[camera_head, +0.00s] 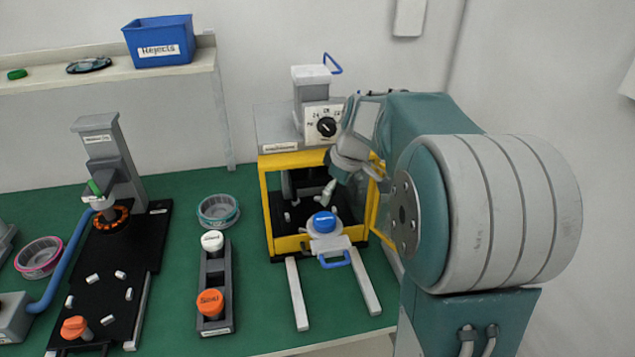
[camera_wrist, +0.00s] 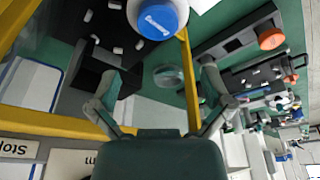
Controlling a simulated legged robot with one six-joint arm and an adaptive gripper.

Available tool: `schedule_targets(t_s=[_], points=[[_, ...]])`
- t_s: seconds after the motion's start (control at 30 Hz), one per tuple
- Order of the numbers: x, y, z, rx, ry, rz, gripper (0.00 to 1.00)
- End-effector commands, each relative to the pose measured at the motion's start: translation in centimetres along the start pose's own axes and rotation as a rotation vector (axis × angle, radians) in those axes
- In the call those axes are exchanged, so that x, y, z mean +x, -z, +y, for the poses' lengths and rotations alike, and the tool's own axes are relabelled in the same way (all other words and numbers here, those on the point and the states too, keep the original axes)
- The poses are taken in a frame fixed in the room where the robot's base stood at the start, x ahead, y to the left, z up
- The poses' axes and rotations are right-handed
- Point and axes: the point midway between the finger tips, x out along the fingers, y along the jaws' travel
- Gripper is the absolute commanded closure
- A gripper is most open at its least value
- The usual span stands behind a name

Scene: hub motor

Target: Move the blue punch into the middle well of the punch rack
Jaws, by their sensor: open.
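The blue punch (camera_head: 324,221), a round blue cap with a white label, sits on the grey slide in front of the yellow-framed press. In the wrist view the blue punch (camera_wrist: 157,17) is at the top, beyond my fingertips. The dark punch rack (camera_head: 215,261) stands on the green table left of the press. A white punch (camera_head: 212,241) is at its far end and an orange punch (camera_head: 210,302) at its near end, with the middle uncovered. My gripper (camera_head: 329,192) is just above and behind the blue punch. In the wrist view my gripper (camera_wrist: 160,84) is open and empty.
The yellow press frame (camera_head: 265,208) and its open door are close to my gripper. A blue handle (camera_head: 335,262) and two pale rails (camera_head: 297,294) extend in front. A round clear dish (camera_head: 218,211) stands behind the rack. A black fixture (camera_head: 118,275) is farther left.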

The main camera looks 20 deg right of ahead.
Motion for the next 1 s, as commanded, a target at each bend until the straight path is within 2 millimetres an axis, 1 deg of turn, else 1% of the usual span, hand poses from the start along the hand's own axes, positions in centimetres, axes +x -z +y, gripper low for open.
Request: schedule_targets(t_s=[0.07,0.17,0.33,0.6,0.7,0.8,1.0], points=[[0.5,-0.1,0.1,0.000,0.003,0.000,0.00],[1.8,-0.1,0.0,0.001,0.004,-0.002,0.00],[4.8,0.3,-0.5,-0.002,0.000,-0.007,0.00],[9.1,0.4,-0.5,-0.002,-0.003,-0.006,0.00],[10.1,0.3,-0.4,-0.001,-0.003,-0.005,0.00],[10.6,0.2,-0.3,-0.001,-0.003,-0.003,0.00],[10.7,0.3,-0.4,-0.001,-0.005,-0.003,0.00]])
